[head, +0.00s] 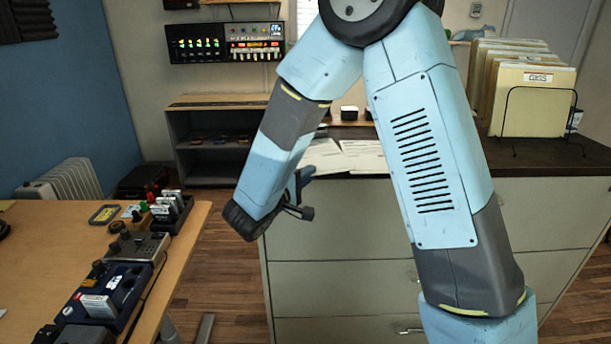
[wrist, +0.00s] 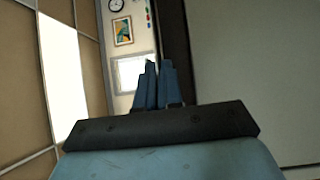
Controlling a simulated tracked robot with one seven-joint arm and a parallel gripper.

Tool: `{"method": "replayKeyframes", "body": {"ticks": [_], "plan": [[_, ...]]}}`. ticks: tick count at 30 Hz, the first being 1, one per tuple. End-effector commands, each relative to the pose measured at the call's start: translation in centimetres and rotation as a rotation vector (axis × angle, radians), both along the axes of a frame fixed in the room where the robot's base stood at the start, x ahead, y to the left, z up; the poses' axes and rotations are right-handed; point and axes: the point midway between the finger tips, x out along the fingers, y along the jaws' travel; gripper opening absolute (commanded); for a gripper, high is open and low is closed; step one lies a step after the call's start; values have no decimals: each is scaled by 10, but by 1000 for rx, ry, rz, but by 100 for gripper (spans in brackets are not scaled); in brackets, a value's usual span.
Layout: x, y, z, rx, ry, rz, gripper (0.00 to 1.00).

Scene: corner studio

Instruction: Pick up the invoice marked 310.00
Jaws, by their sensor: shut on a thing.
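Several white paper sheets with print (head: 355,156) lie on top of the grey drawer cabinet, partly hidden by my arm. Their print is too small to read, so I cannot tell which is marked 310.00. My gripper (head: 306,173) is low at the cabinet's front edge, by the left end of the sheets, and mostly behind my wrist. In the wrist view, my gripper's blue fingers (wrist: 156,84) are close together. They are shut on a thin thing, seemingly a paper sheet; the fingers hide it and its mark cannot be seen.
The drawer cabinet (head: 335,260) stands right in front. A wire file holder with folders (head: 535,100) is on its right side. A wooden desk (head: 185,235) with music pedals is at left. A low shelf (head: 215,145) stands behind. Wooden floor shows between desk and cabinet.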

Motion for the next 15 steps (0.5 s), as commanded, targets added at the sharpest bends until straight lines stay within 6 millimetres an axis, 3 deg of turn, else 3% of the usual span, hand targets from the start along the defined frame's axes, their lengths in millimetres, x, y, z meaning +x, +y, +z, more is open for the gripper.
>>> {"method": "replayKeyframes", "body": {"ticks": [15], "plan": [[-12,-4,0,-1,2,-4,0]]}}
